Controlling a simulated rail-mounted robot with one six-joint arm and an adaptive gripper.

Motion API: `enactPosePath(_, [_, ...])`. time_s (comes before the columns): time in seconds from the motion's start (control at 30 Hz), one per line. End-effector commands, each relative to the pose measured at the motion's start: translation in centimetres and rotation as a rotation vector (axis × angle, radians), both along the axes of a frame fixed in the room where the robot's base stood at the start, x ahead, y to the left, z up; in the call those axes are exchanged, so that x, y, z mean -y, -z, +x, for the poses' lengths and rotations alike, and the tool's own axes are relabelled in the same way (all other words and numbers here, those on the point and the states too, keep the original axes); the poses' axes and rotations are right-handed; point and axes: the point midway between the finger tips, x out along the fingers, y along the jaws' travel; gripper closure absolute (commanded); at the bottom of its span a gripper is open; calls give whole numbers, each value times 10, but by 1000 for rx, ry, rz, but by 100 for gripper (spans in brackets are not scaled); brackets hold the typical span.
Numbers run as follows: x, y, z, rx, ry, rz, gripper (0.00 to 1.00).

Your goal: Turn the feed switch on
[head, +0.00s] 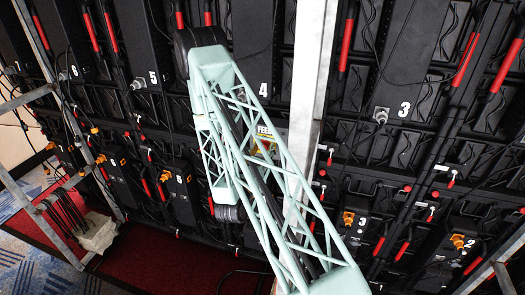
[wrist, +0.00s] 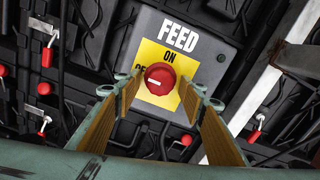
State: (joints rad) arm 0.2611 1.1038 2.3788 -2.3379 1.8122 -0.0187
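The feed switch is a round red knob (wrist: 161,77) on a yellow plate (wrist: 152,50) under the word FEED, on a dark grey box (wrist: 225,48). A short white mark on the knob's left side points left, towards the partly hidden OFF lettering; ON is printed above the knob. My gripper (wrist: 158,84) is open, with one tan-padded finger on each side of the knob; gaps show on both sides. I cannot tell how far the tips are from the plate. In the head view, part of the yellow plate (head: 264,148) shows through my lattice arm, and my gripper is hidden.
Black video wall panels with cables and red handles surround the box. A pale metal post (head: 313,75) runs close by on the right, also in the wrist view (wrist: 262,75). Small red-capped fittings (wrist: 44,88) stick out around the box. Red carpet (head: 185,262) lies below.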

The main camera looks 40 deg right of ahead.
Motion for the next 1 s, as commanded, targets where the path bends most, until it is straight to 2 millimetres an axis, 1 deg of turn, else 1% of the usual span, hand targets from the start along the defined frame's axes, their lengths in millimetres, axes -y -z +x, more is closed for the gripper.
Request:
enactPosePath(0.07, [0,0,0,0,0,0,63])
enactPosePath(0.33, [0,0,0,0,0,0,87])
enactPosePath(0.67, [0,1,0,11,0,7,87])
enactPosePath(1.0, [0,2,1,87,0,49,87])
